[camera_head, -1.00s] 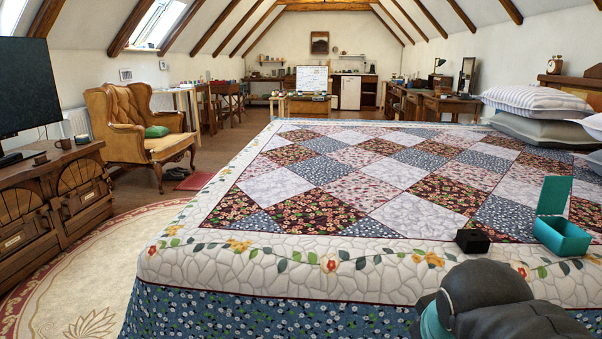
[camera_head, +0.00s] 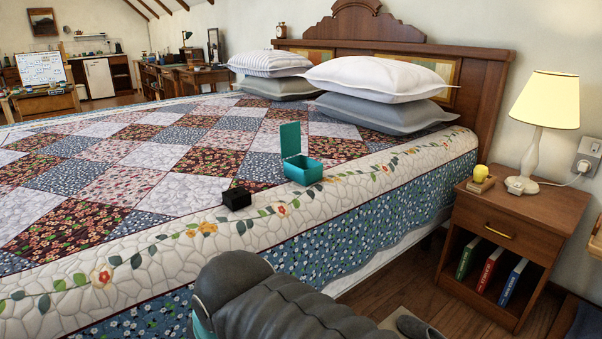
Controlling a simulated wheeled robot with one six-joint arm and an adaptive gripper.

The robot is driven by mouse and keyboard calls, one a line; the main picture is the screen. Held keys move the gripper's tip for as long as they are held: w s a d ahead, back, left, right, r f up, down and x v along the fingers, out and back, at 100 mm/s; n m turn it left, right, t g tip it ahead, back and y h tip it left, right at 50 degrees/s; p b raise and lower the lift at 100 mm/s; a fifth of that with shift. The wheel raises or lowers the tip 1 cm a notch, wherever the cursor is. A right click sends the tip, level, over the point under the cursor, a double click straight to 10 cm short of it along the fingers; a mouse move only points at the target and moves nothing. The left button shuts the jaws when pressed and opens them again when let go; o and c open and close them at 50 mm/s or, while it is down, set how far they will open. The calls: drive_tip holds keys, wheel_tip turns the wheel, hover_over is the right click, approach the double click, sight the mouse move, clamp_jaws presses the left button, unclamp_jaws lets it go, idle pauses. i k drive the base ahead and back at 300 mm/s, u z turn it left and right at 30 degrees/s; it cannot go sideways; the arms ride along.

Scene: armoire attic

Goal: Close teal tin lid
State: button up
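The teal tin (camera_head: 304,174) sits on the quilt near the bed's near edge. Its lid (camera_head: 290,140) stands upright, open, hinged at the tin's back left side. A small black box (camera_head: 237,198) lies on the quilt to the left of the tin, apart from it. Part of my own arm shows at the bottom middle, below and in front of the bed edge. My gripper is not visible in this view.
The bed (camera_head: 118,255) fills the middle and left, with pillows (camera_head: 378,79) at the headboard. A nightstand (camera_head: 505,235) with a lamp (camera_head: 548,100) and a yellow object (camera_head: 480,173) stands at right. A strip of wooden floor lies between the bed and nightstand.

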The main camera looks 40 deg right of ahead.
sight(290, 133)
drive_tip(key=k, duration=1)
drive_tip(key=u, duration=0.85)
drive_tip(key=i, duration=0.65)
drive_tip(key=z, duration=1.95)
drive_tip(key=i, duration=0.5)
drive_tip(key=z, duration=0.15)
